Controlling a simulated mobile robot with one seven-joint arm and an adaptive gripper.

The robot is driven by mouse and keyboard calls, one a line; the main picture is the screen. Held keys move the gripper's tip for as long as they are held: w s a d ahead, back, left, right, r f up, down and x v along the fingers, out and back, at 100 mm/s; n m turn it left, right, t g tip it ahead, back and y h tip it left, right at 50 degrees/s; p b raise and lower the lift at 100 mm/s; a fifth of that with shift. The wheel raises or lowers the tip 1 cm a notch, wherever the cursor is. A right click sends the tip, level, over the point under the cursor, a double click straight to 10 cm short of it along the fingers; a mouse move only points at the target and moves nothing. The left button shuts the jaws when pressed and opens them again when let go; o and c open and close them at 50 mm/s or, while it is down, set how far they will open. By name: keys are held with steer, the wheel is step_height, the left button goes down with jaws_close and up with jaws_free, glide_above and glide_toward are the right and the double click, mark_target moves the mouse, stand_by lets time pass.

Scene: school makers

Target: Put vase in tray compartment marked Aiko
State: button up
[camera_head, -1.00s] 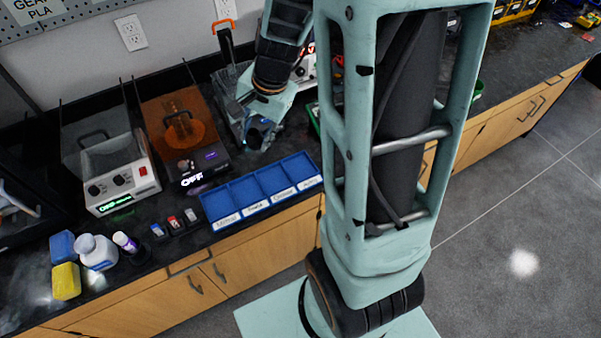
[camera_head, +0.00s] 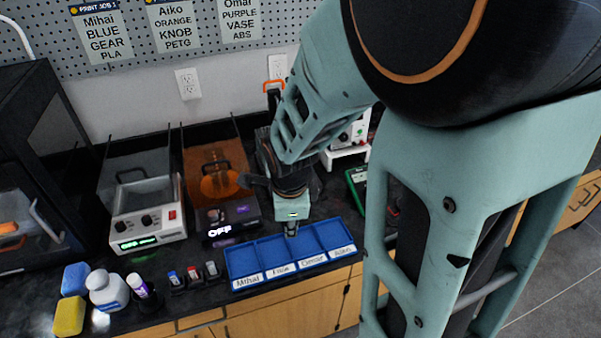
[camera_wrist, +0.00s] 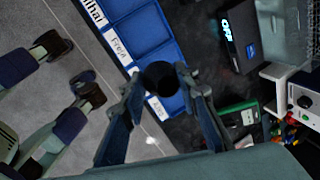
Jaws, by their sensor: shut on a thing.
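The blue tray (camera_head: 262,256) lies at the front of the black counter in the head view. Its row of compartments has white labels, with Mihai at the left end and Aiko (camera_head: 343,250) at the right end. My gripper (camera_head: 291,230) points down above the middle of the tray. In the wrist view its fingers are shut on a dark round thing, which I take for the vase (camera_wrist: 160,77). The vase hides part of the tray there. Its true colour and its height above the tray are hard to tell. The tray also shows in the wrist view (camera_wrist: 122,32).
An orange-lidded machine (camera_head: 216,182) and a grey machine with a clear cover (camera_head: 143,213) stand behind and left of the tray. Small bottles (camera_head: 107,290) and sponges (camera_head: 70,316) sit at the left. A green box (camera_head: 356,186) is at the right.

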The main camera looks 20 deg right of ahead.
steer(key=w+d+f+b, duration=0.2)
steer(key=d+f, duration=0.2)
steer(key=d, duration=0.4)
steer(key=b, duration=0.3)
glide_above(332, 234)
steer(key=s+a, duration=0.1)
steer(key=f, duration=0.5)
steer(key=shift+s, duration=0.2)
steer(key=shift+w+d+f, duration=0.15)
steer(key=shift+d+f, duration=0.2)
steer(key=shift+f, duration=0.05)
steer(key=shift+d+f, duration=0.1)
steer(key=shift+f, duration=1.5)
steer(key=shift+f+b, duration=0.2)
steer(key=shift+b, duration=0.2)
steer(key=o, duration=0.4)
steer(key=shift+c, duration=0.2)
steer(key=shift+o, duration=0.6)
steer(key=shift+r, duration=0.1)
